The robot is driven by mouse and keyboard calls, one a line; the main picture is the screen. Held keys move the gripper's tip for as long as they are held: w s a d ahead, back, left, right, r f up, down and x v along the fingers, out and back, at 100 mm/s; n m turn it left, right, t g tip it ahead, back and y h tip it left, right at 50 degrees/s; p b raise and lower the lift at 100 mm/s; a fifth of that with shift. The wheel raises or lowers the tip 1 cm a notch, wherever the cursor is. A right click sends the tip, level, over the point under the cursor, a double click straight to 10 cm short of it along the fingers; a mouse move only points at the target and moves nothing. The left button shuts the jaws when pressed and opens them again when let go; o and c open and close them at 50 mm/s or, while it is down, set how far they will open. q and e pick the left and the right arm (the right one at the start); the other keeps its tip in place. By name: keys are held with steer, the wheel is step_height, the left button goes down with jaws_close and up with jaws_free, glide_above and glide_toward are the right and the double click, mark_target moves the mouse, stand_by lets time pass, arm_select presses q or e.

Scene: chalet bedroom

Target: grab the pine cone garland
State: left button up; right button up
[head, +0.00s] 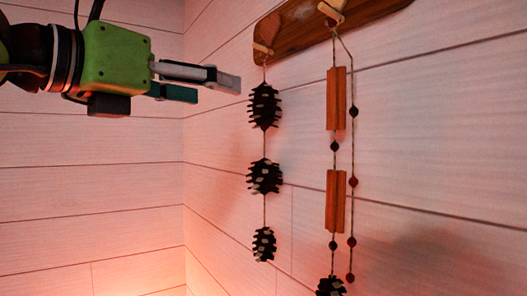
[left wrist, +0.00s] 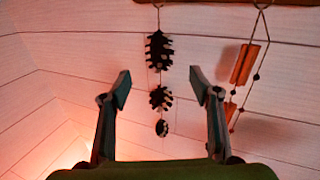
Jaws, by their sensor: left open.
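The pine cone garland (head: 264,176) hangs on a string from the left peg of a wooden rack. It has three dark pine cones one above another. In the left wrist view the garland (left wrist: 159,98) hangs between the two fingers in the picture, beyond their tips. My left gripper (head: 220,87) is open and empty, to the left of the top cone in the head view, with a visible gap to it. The left wrist view shows its fingertips (left wrist: 160,80) spread wide. My right gripper is in neither view.
The wooden rack (head: 368,10) is fixed to the white plank wall. A second hanging with orange wooden pieces (head: 336,100), dark beads and a pine cone at the bottom hangs right of the garland. A wall corner lies to the left. The space below my left gripper is clear.

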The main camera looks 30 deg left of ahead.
mark_target(256, 97)
arm_select(q)
steer(key=shift+y, duration=0.3)
steer(key=w+p, duration=0.1)
steer(key=w, duration=0.3)
steer(key=w+p, duration=0.2)
steer(key=w, duration=0.2)
steer(key=shift+d+r, duration=0.1)
steer(key=shift+r, duration=0.1)
steer(key=shift+w+r+p, duration=0.1)
steer(key=shift+w+p, duration=0.15)
steer(key=shift+p, duration=0.15)
steer(key=w+p, duration=0.2)
steer(key=w, duration=0.2)
steer(key=shift+d+r+p, duration=0.1)
steer(key=shift+p, duration=0.3)
steer(key=shift+w, duration=0.45)
steer(key=shift+s, duration=0.15)
steer(key=c, duration=1.6)
